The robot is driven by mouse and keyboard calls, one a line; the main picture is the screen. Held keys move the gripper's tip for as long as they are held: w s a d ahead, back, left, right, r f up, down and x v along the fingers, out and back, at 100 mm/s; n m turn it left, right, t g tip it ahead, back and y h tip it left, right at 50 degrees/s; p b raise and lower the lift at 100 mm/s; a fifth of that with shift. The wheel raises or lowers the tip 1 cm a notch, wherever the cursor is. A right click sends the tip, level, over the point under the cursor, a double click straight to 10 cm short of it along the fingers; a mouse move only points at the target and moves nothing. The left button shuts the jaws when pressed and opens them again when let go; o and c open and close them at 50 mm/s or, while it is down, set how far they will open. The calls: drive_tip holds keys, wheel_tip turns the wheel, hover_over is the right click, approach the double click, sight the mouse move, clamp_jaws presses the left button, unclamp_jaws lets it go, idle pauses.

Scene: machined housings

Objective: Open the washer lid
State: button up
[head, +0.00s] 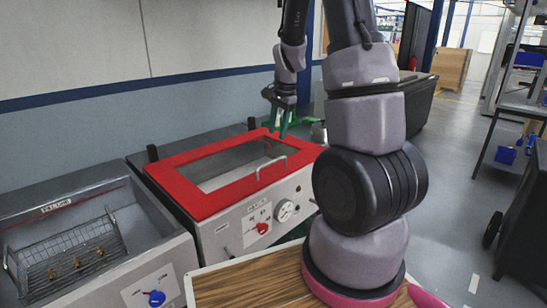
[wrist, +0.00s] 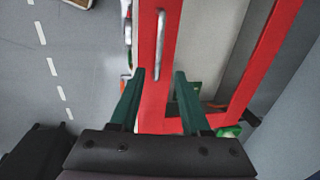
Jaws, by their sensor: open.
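The washer lid (head: 190,197) is a red frame around a clear window, and it lies shut on the grey washer (head: 240,235) in the head view. A silver bar handle (head: 271,166) stands on its front edge. My gripper (head: 281,132) has green fingers pointing down over the lid's right end, apart from the handle. In the wrist view my gripper (wrist: 160,74) is open and empty. The lid's red front strip (wrist: 153,95) runs between the fingers, and the handle (wrist: 160,45) lies just beyond the fingertips.
A grey basin (head: 165,245) with a wire basket (head: 72,262) holding small brown parts stands left of the washer. The washer front has a red knob (head: 262,228) and a dial (head: 285,210). A wooden top (head: 240,285) is in front. Open floor lies to the right.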

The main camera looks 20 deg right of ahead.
sight(273, 161)
drive_tip(key=x, duration=1.1)
drive_tip(key=shift+d, duration=0.15)
clamp_jaws()
idle(1.1)
